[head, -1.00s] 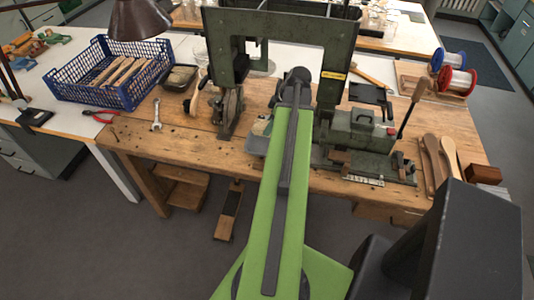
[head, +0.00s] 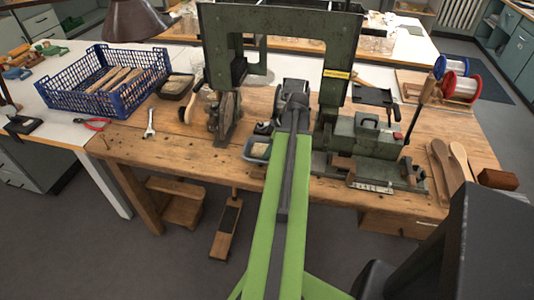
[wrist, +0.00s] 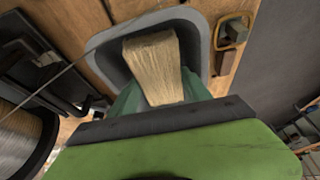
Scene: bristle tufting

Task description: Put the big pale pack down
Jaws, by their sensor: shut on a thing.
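The big pale pack (wrist: 152,50) is a block of straw-coloured bristles in the wrist view. My gripper (wrist: 160,88) is shut on it, with a green finger on each side. The pack's far end is over a grey tray (wrist: 110,58) with a raised rim. I cannot tell whether the pack touches the tray's floor. In the head view the blue-grey tray (head: 252,158) shows partly beside my arm on the wooden bench (head: 180,143). My wrist and arm hide the pack and the fingers there.
A green machine frame (head: 345,55) stands over the bench, with a machine body (head: 362,140) right of my arm. A blue crate (head: 100,98) and a small dark tray of bristles (head: 177,86) are at left. Wooden paddles (head: 445,165) lie at right. A wire spool (wrist: 20,135) is near my wrist.

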